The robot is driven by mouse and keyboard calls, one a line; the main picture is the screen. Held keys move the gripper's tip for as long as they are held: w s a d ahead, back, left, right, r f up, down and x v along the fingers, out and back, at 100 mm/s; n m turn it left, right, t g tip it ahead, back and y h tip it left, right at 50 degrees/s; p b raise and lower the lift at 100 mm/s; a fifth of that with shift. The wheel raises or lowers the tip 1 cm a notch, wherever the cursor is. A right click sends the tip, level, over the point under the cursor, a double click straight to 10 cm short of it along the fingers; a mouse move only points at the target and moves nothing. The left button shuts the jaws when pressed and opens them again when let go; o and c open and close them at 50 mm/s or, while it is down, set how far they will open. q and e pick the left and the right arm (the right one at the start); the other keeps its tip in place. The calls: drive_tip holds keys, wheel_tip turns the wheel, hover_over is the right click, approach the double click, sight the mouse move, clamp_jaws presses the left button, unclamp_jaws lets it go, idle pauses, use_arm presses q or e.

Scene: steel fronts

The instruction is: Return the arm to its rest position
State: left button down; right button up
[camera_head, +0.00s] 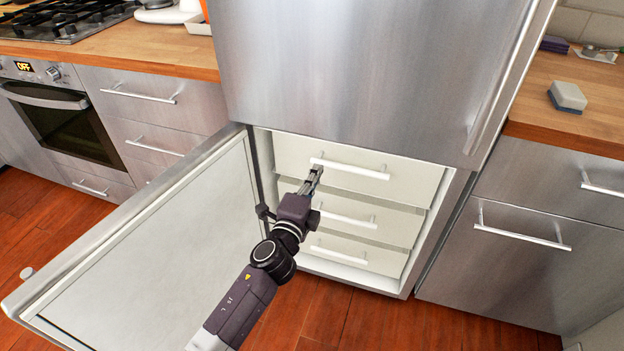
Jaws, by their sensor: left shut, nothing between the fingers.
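My left gripper (313,176) is shut and empty. Its fingertips are close to the handle (349,168) of the top white drawer, near that handle's left end. I cannot tell whether they touch it. My left arm (262,268) reaches in from the bottom of the picture, past the open lower door (150,245) of the steel fridge. The drawers behind the door appear shut. My right gripper is not in view.
The lower door stands wide open to the left of my arm. The upper steel door (370,70) is closed above. Steel drawers (520,240) stand at the right, and an oven (60,115) at the far left. Red wooden floor (400,325) is bare in front.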

use_arm(q)
drive_tip(key=shift+v, duration=1.4)
drive_tip(key=shift+f, duration=0.1)
